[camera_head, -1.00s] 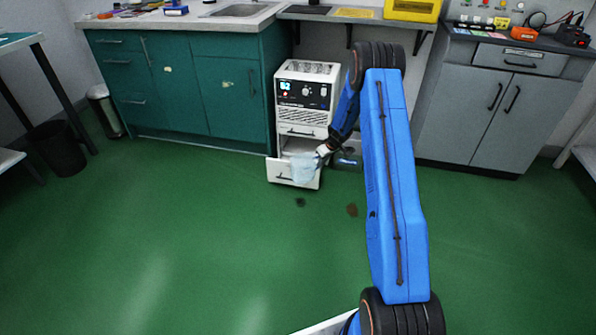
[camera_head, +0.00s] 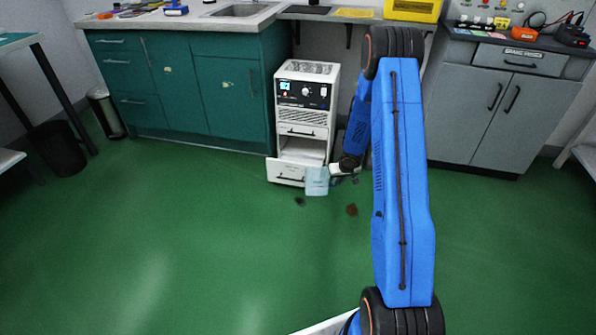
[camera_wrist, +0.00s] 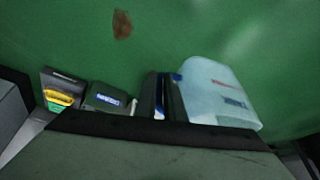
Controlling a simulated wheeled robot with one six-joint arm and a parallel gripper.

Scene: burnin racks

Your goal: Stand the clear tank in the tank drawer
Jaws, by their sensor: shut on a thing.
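The clear tank (camera_head: 317,182) is a pale blue, see-through box with small printed marks. In the head view it hangs at the right front corner of the pulled-out tank drawer (camera_head: 287,172), overlapping the right part of its white front. I cannot tell whether they touch. My gripper (camera_head: 337,172) is just right of the tank and shut on it. In the wrist view the tank (camera_wrist: 218,92) is beside the dark fingers (camera_wrist: 165,97), tilted; the exact grip is hard to see.
The drawer belongs to a white unit (camera_head: 305,92) with a control panel. Green cabinets (camera_head: 190,85) stand to its left, a grey cabinet (camera_head: 495,110) to the right. Dark spots (camera_head: 351,210) mark the green floor, which is otherwise open in front. The wrist view shows a dark labelled object (camera_wrist: 105,98).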

